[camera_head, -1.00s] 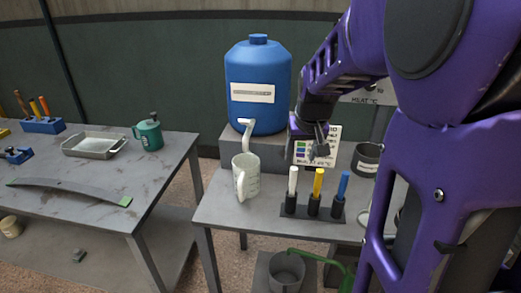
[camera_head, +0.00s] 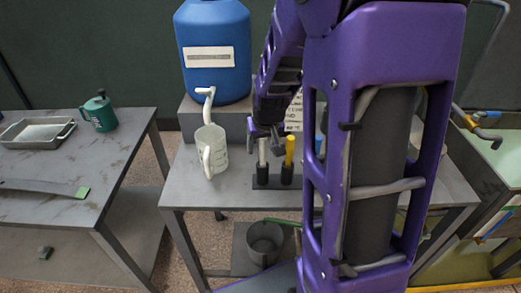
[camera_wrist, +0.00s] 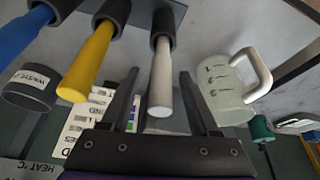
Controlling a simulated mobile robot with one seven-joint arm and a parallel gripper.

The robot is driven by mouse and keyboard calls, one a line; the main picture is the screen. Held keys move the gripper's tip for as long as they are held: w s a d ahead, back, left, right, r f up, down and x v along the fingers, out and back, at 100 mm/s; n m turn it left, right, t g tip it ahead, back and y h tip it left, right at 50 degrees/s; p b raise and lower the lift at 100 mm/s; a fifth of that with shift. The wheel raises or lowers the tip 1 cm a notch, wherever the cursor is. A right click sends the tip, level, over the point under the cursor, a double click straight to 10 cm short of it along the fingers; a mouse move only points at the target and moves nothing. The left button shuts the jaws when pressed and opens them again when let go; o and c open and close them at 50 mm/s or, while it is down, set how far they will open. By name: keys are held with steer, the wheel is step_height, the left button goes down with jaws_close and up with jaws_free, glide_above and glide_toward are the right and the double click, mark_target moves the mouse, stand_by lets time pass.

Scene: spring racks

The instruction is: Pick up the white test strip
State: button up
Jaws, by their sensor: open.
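The white test strip (camera_head: 262,151) stands upright in the left slot of a dark rack (camera_head: 272,183) on the grey table. In the wrist view the white strip (camera_wrist: 162,78) shows between the two fingers of my gripper (camera_wrist: 160,73), with a gap on each side. My gripper (camera_head: 264,134) is open and is at the strip's upper end in the head view. The yellow strip (camera_head: 289,150) stands just to the right. The blue strip (camera_wrist: 28,32) shows in the wrist view and is mostly hidden behind my arm in the head view.
A clear measuring jug (camera_head: 211,150) stands left of the rack, under the spout of a blue barrel (camera_head: 213,60). A dark waste cup (camera_wrist: 30,88) and a colour chart card (camera_wrist: 88,118) show in the wrist view. Another table (camera_head: 60,175) is at the left.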

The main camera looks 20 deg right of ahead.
steer(key=shift+r, duration=0.1)
jaws_close()
stand_by(0.3)
step_height(320, 180, up, 10)
steer(key=p, duration=0.1)
steer(key=shift+r, duration=0.25)
steer(key=shift+s, duration=0.1)
